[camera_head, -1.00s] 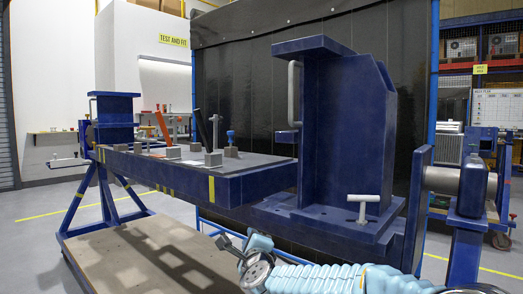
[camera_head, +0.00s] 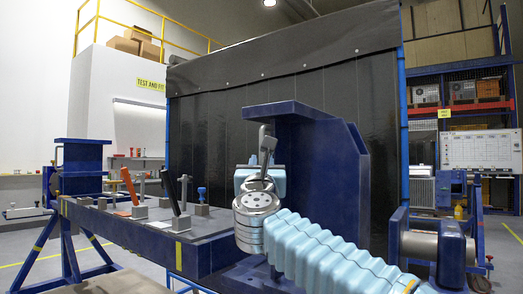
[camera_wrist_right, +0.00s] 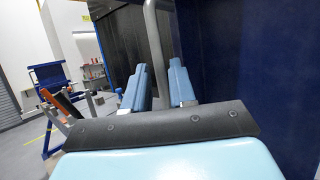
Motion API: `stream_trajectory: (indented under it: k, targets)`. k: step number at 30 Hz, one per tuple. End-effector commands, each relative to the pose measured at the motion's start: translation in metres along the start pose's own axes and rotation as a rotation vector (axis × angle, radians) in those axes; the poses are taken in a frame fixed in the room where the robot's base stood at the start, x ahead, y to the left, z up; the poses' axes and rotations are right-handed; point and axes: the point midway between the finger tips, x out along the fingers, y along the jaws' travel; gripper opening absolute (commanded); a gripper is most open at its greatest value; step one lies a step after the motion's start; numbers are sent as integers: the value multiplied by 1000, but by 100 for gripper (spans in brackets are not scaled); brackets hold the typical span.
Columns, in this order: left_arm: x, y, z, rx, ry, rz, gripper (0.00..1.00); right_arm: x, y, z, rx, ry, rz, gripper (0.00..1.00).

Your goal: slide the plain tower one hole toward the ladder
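The plain blue tower (camera_head: 335,185) stands upright at the right end of the blue jig frame, with a wide plate on top. A grey bar handle (camera_head: 265,140) is on its left face; it also shows in the right wrist view (camera_wrist_right: 153,35). My right gripper (camera_head: 260,175) is at the handle, its two light-blue fingers apart. In the right wrist view, the bar runs down between the open fingers (camera_wrist_right: 162,88); contact cannot be told. My right forearm hides the tower's foot and its T-handled pin. No ladder can be made out. My left gripper is out of view.
A blue table (camera_head: 150,228) with several clamps and grey blocks extends left of the tower. A blue end stand (camera_head: 85,155) is at its far left. A rotary bearing support (camera_head: 452,250) stands at right. A black curtain (camera_head: 225,130) hangs behind.

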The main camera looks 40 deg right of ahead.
Motion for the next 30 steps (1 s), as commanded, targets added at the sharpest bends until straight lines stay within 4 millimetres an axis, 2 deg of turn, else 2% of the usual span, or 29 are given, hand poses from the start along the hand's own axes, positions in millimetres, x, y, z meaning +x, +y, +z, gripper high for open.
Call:
stream_trajectory:
  k: [3, 6, 17, 23, 30]
  targets:
    - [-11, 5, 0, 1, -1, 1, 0, 22, 0, 2, 0, 2, -1, 25]
    - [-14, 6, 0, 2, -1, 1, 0, 31, 0, 1, 0, 1, 1, 25]
    - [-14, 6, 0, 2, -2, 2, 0, 37, 0, 0, 0, 0, 1, 25]
    - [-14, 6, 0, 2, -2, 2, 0, 37, 0, 0, 0, 0, 1, 0]
    - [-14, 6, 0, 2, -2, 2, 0, 37, 0, -1, -1, 0, 1, 0]
